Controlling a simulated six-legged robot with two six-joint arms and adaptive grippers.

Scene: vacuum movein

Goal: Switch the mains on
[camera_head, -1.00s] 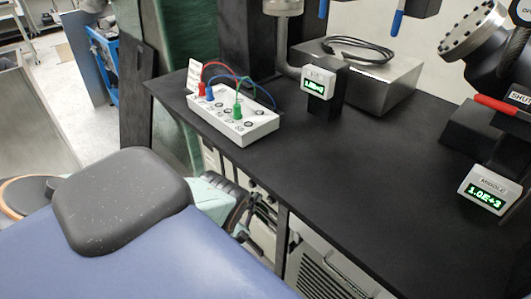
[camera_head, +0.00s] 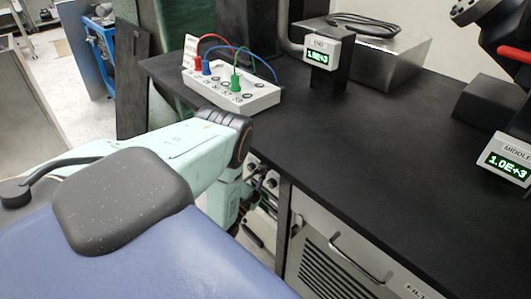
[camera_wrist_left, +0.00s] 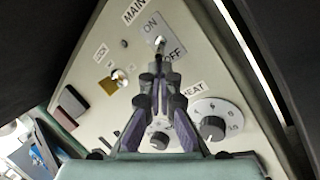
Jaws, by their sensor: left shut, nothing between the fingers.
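The mains switch (camera_wrist_left: 160,43) is a small metal toggle on a grey plate marked ON and OFF, under a MAINS label (camera_wrist_left: 136,8). It sits on a pale control panel (camera_wrist_left: 92,75) in the left wrist view. I cannot tell which way its lever is set. My left gripper (camera_wrist_left: 160,74) is shut and empty, its fingertips just below the toggle in the picture. I cannot tell whether they touch the panel. In the head view only my pale green left arm shows; the panel and gripper are hidden. My right gripper is not in view.
The panel also carries a HEAT dial (camera_wrist_left: 212,128), a lower knob (camera_wrist_left: 159,140) and a key lock (camera_wrist_left: 119,78). In the head view, a black bench (camera_head: 350,140) holds a white box with coloured leads (camera_head: 232,92) and gauges, including one marked MIDDLE (camera_head: 508,158).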

